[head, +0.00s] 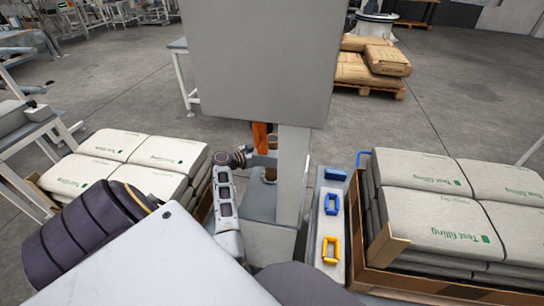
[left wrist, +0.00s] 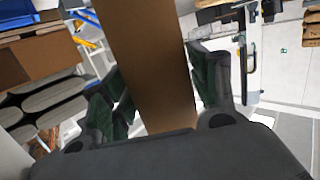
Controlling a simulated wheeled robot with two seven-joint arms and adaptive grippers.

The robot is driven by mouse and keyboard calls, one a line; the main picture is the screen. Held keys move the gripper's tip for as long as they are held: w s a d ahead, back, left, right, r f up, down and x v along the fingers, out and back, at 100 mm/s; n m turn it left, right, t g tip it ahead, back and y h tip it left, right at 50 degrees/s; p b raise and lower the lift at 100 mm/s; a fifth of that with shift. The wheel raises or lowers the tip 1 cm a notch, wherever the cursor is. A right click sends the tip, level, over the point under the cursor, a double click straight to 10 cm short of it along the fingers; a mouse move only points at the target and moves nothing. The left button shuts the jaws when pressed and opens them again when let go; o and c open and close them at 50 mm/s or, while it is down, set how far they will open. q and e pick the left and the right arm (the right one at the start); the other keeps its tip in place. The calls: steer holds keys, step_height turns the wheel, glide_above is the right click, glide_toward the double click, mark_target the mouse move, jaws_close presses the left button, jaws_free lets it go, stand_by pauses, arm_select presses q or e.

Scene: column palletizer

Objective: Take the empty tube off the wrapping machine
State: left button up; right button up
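The wrapping machine (head: 295,185) is a grey column with a big grey box on top and a grey base. The brown cardboard tube (head: 270,172) stands upright at its left side, partly hidden by my gripper and an orange part. My left gripper (head: 264,160) is at the tube. In the left wrist view the brown tube (left wrist: 150,60) runs between the two dark green fingers of my left gripper (left wrist: 160,90), one on each side. Both fingers look close to its edges; whether they press on it I cannot tell. My right gripper does not show.
Pallets of white sacks stand left (head: 140,160) and right (head: 440,215) of the machine. Brown sacks (head: 370,65) lie on a pallet behind. Floor is open at back right.

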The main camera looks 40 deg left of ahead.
mark_target(272, 138)
arm_select(q)
steer(key=c, duration=0.8)
steer(key=shift+c, duration=0.2)
steer(key=shift+r, duration=0.1)
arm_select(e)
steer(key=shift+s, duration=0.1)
arm_select(q)
steer(key=shift+r, duration=0.8)
step_height(272, 138, up, 7)
steer(key=shift+f+p, duration=0.1)
steer(key=shift+p, duration=0.5)
steer(key=shift+r, duration=0.75)
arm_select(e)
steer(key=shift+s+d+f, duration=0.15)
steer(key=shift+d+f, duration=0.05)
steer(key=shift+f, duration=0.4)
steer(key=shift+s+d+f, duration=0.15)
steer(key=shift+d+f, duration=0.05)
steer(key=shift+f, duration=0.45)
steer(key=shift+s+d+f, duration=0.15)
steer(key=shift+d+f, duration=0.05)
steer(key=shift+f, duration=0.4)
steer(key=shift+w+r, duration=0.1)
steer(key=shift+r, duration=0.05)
